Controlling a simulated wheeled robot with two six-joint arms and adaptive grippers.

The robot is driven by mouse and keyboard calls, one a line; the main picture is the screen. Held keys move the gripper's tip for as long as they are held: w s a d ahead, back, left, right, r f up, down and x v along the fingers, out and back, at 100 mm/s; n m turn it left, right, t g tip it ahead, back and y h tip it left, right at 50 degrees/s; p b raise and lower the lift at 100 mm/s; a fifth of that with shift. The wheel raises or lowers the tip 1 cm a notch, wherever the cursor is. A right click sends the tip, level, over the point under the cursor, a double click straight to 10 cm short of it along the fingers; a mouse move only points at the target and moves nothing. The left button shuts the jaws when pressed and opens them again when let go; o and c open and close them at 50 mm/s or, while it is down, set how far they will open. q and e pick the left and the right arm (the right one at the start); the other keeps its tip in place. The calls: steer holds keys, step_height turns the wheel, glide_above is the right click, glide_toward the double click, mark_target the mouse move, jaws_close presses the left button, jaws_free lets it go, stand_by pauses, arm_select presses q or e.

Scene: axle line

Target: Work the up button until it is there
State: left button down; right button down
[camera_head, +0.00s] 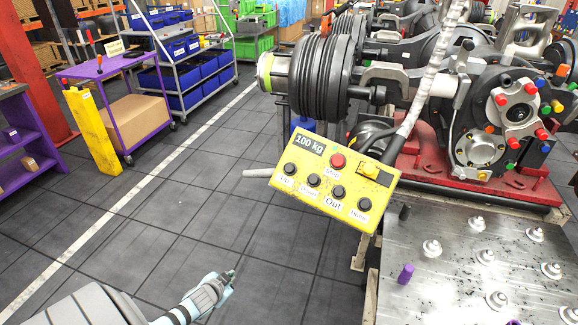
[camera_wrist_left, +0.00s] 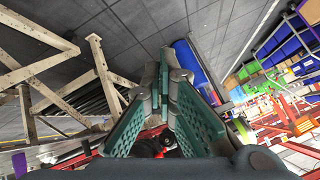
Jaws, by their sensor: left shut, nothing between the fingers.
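A yellow control box (camera_head: 333,180) hangs at the middle of the head view, tilted. Its display reads 100 kg. The up button (camera_head: 290,169) is the black knob at its left, labelled Up. Beside it are the Down (camera_head: 313,181), Out (camera_head: 338,192) and Home (camera_head: 364,204) buttons. My right gripper is out of view.
A large axle assembly (camera_head: 480,130) rests on a red stand (camera_head: 430,172) at the right. A white lever (camera_head: 258,173) sticks out left of the box.

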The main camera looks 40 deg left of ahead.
arm_select(q)
steer(key=w+a+r+n+t+p, duration=0.1)
steer(key=w+r+t, duration=0.2)
steer(key=w+r, duration=0.6)
steer(key=w+r+n+t, duration=0.15)
steer(key=w+r, duration=0.25)
steer(key=r, duration=0.9)
steer(key=w+d+r+n+t+h, duration=0.1)
steer(key=w+d+r+n+t, duration=0.1)
steer(key=r, duration=0.6)
steer(key=w+d+r+n+t+h, duration=0.1)
steer(key=w+d+r+n+t, duration=0.1)
steer(key=r, duration=0.7)
steer(key=d+n+t, duration=0.1)
steer(key=d+n, duration=0.1)
steer(key=d, duration=0.1)
steer(key=shift+d+r+p, duration=0.2)
steer(key=shift+r+p, duration=0.05)
steer(key=shift+p, duration=0.1)
steer(key=shift+f, duration=0.1)
